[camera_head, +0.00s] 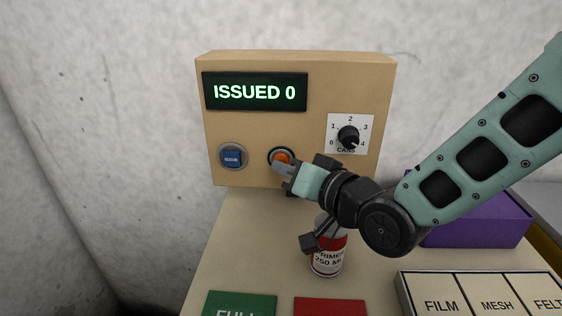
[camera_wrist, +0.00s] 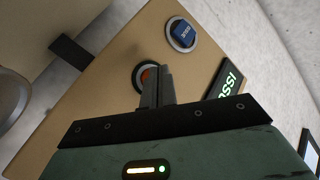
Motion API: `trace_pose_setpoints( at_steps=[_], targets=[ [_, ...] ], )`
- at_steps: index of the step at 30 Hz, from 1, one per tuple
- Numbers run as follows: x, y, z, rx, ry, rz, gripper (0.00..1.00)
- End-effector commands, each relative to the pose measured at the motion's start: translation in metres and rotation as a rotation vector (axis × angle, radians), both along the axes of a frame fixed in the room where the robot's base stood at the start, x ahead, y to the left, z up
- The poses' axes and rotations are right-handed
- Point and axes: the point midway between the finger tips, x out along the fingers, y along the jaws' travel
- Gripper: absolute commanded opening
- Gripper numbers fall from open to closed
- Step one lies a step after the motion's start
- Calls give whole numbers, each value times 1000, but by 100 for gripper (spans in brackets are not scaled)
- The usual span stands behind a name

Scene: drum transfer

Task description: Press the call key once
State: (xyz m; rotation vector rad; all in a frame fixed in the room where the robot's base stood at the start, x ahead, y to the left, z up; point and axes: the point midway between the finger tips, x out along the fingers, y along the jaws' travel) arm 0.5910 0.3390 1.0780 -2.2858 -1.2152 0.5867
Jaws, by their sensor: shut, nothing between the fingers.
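A tan panel box (camera_head: 300,70) stands at the back of the table against the wall. It carries an orange round key (camera_head: 281,156) in a dark ring and, to its left, a blue key (camera_head: 232,158) marked ISSUE. No label reading CALL is visible. My gripper (camera_head: 277,167) is shut and empty, its fingertips at the lower edge of the orange key. In the wrist view the fingertips (camera_wrist: 160,72) partly cover the orange key (camera_wrist: 146,76); whether they touch it I cannot tell. The blue key (camera_wrist: 183,34) is clear of them.
The panel's display (camera_head: 255,92) reads ISSUED 0. A CANS dial (camera_head: 348,137) points toward 4. A primer can (camera_head: 327,262) stands below my wrist. Green (camera_head: 240,304) and red (camera_head: 329,306) mats, a labelled tray (camera_head: 405,294) and a purple box (camera_head: 480,225) lie nearby.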

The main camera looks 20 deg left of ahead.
Motion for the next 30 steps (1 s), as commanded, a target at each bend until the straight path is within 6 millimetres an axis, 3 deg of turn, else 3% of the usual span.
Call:
trace_pose_setpoints(
  at_steps=[30],
  targets=[
    [9, 2, 0, 0, 0, -1, 0]
  ],
)
